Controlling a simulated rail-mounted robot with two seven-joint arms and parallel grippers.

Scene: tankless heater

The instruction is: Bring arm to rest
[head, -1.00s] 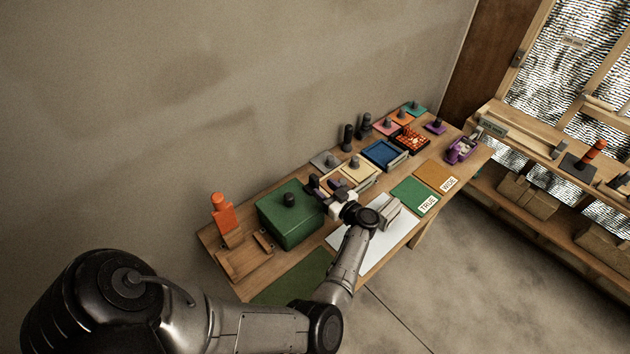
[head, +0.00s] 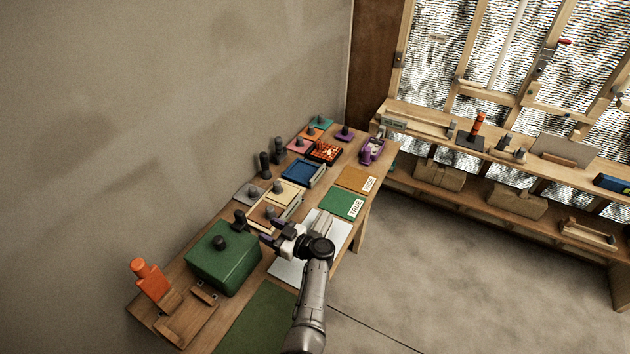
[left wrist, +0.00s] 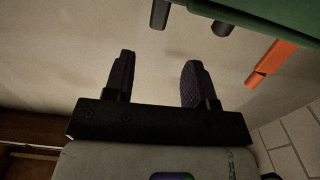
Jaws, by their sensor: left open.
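My left gripper (head: 271,233) is above the workbench (head: 222,323), beside the green box with a dark knob (head: 225,262). Its arm comes up from the bottom of the head view. In the left wrist view the two dark fingers of my left gripper (left wrist: 159,65) stand wide apart, with nothing between them. A green surface (left wrist: 270,18) and an orange object (left wrist: 272,63) show beyond the fingers there. My right gripper is in neither view.
Near the gripper are a white sheet (head: 286,273), a wooden tray (head: 262,212) and the green TRUE mat (head: 342,203). An orange object (head: 150,280) stands at the bench's near left end. A wooden shelf (head: 560,150) is at the right. The floor between is clear.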

